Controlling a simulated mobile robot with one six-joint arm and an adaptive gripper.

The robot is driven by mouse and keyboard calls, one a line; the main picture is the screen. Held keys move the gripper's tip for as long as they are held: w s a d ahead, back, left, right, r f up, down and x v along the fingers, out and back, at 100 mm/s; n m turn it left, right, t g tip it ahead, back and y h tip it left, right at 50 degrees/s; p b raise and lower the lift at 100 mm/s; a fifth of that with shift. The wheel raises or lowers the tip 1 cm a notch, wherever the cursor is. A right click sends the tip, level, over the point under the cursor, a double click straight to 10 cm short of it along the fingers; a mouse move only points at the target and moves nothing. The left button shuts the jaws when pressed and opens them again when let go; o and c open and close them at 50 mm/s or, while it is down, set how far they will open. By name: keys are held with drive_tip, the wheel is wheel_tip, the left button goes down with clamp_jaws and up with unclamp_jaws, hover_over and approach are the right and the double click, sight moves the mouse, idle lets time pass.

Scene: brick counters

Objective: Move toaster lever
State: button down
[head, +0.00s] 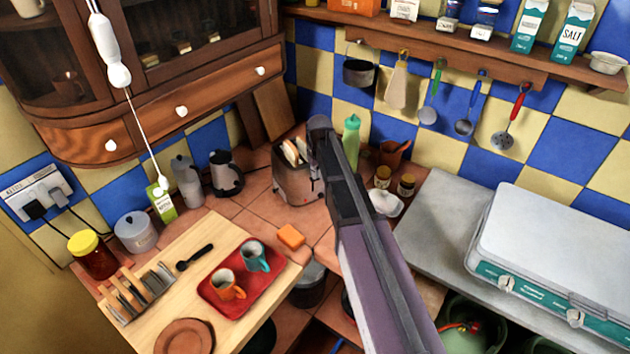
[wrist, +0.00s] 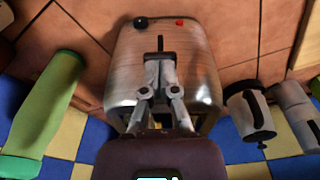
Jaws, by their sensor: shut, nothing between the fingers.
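The toaster (head: 293,188) is a metal box on the tiled counter, with bread slices (head: 292,152) showing in its top. In the wrist view the toaster (wrist: 200,75) fills the middle, with a dark vertical slot (wrist: 160,42), a black knob and a small red button on the face before me. My gripper (head: 316,188) is at the toaster's right side in the head view. In the wrist view my gripper (wrist: 160,62) is shut and empty, its fingertips over the face just by the slot. The lever is not clearly visible; my fingers may hide it.
A green bottle (head: 352,140) stands close behind my arm, also in the wrist view (wrist: 45,105). A kettle (head: 226,172) stands left of the toaster. An orange sponge (head: 291,237) lies in front, near a red tray (head: 242,302) with cups. Small jars (head: 383,177) stand at right.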

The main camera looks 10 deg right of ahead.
idle(0.3)
wheel_tip(320, 180, down, 5)
drive_tip(key=b, duration=0.5)
drive_tip(key=shift+s+f, duration=0.1)
drive_tip(key=shift+f, duration=0.05)
drive_tip(key=s, duration=0.1)
drive_tip(key=s+d+r, duration=0.1)
drive_tip(key=shift+s+p, duration=0.3)
drive_tip(key=shift+s, duration=0.05)
drive_tip(key=shift+w+f, duration=0.1)
drive_tip(key=shift+w, duration=0.05)
